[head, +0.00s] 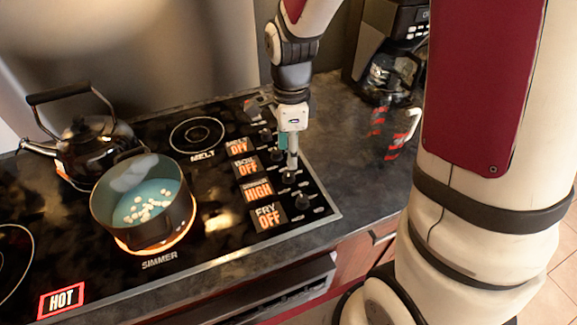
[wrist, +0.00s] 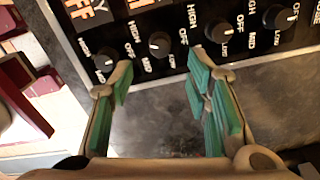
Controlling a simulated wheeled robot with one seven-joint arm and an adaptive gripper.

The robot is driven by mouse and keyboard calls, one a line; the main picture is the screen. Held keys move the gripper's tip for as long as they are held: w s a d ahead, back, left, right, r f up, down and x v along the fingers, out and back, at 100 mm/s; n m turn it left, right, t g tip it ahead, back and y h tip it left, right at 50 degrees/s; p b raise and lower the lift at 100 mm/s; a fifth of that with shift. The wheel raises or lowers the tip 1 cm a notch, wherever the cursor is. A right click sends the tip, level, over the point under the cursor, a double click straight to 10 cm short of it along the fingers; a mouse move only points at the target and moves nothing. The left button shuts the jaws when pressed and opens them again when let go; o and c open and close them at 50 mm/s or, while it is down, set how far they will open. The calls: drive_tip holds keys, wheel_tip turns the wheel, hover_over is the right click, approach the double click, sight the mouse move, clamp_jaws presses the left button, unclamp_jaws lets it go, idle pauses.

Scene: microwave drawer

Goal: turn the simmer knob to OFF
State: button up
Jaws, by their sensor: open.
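The simmer knob (head: 288,177) is a small black knob beside the display panel (head: 258,190) that reads HIGH. In the wrist view, the simmer knob (wrist: 160,43) shows between my fingertips and a little beyond them, with HIGH, MID and OFF marks around it. My gripper (head: 291,163) points down over the knob strip in the head view. In the wrist view, my gripper (wrist: 158,72) is open, with green-padded fingers spread to either side of the knob's line. I see no contact with it. The pot (head: 143,200) sits on the glowing simmer burner.
The fry knob (wrist: 105,60) is close to my left finger and the boil knob (wrist: 218,32) close to my right one. The melt knob (wrist: 280,17) is further right. A kettle (head: 88,150) stands behind the pot. A coffee maker (head: 390,60) and striped mug (head: 402,135) stand at right.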

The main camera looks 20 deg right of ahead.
sight(290, 172)
wheel_tip(290, 172, down, 7)
drive_tip(key=shift+f, duration=0.15)
drive_tip(key=shift+c, duration=0.3)
clamp_jaws()
